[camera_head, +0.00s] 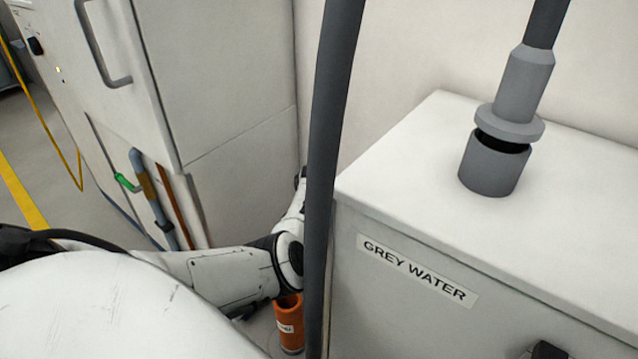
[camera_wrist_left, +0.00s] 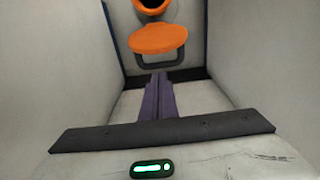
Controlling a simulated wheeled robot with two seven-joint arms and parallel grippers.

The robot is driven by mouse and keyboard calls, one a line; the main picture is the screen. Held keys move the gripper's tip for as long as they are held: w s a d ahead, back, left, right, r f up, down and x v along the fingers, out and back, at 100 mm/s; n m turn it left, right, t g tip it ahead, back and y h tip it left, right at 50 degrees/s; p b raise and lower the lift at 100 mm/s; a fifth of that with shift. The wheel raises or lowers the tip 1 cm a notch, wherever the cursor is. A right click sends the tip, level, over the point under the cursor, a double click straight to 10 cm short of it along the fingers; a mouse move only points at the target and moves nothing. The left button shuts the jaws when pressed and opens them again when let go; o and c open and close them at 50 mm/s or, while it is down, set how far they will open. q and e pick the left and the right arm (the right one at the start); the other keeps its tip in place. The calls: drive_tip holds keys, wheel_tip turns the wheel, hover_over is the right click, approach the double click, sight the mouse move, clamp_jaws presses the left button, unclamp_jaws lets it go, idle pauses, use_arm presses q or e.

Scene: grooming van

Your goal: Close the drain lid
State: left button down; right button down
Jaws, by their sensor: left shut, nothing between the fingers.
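The drain shows in the left wrist view as an orange round opening (camera_wrist_left: 152,6) with a dark inside, cut by the top edge. Its orange lid (camera_wrist_left: 158,38) is a flat disc with a dark loop handle (camera_wrist_left: 160,60), swung open off the opening. My left gripper (camera_wrist_left: 159,76) is shut and empty, its fingertips pointing toward the handle; I cannot tell if they touch it. In the head view, my left arm reaches into the gap beside the tank, and its gripper is hidden. An orange labelled pipe (camera_head: 290,325) stands under that arm. My right gripper is not in view.
A white grey water tank (camera_head: 400,190) with a grey pipe fitting (camera_head: 495,165) bounds the gap on the right. A white cabinet (camera_head: 225,80) bounds it on the left. A dark hose (camera_head: 328,150) hangs in front of my left arm.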

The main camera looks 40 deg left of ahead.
use_arm(q)
drive_tip(key=shift+s+d+r+p, duration=0.1)
drive_tip(key=shift+s+r+p, duration=0.2)
drive_tip(key=shift+s, duration=0.5)
drive_tip(key=shift+s+d+r+p, duration=0.1)
drive_tip(key=shift+s+r, duration=0.3)
drive_tip(key=shift+s, duration=0.4)
